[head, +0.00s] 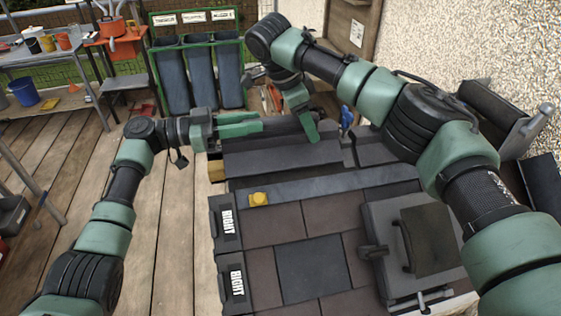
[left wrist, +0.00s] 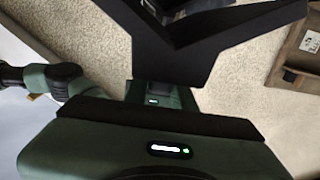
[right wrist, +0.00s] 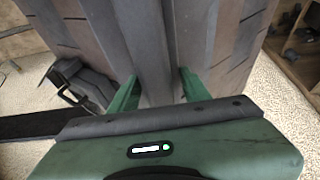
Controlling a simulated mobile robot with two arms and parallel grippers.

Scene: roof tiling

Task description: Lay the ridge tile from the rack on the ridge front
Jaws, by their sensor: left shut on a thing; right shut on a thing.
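A dark ridge tile (head: 276,126) is held level just above the far edge of the roof. My left gripper (head: 258,124) is shut on its left end; the left wrist view shows the dark V-shaped end of the tile (left wrist: 205,50) close up. My right gripper (head: 312,138) reaches down from above and is shut on the tile towards its right end. In the right wrist view its fingers (right wrist: 157,88) stand on either side of a long dark grey strip. The ridge (head: 285,158) lies under and in front of the tile. Any gap between them is hard to judge.
A green rack (head: 243,22) with three long dark pieces stands behind. Two "RIGHT" pieces (head: 226,222) line the left edge. Wooden decking (head: 160,220) is clear; a rough wall stands right.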

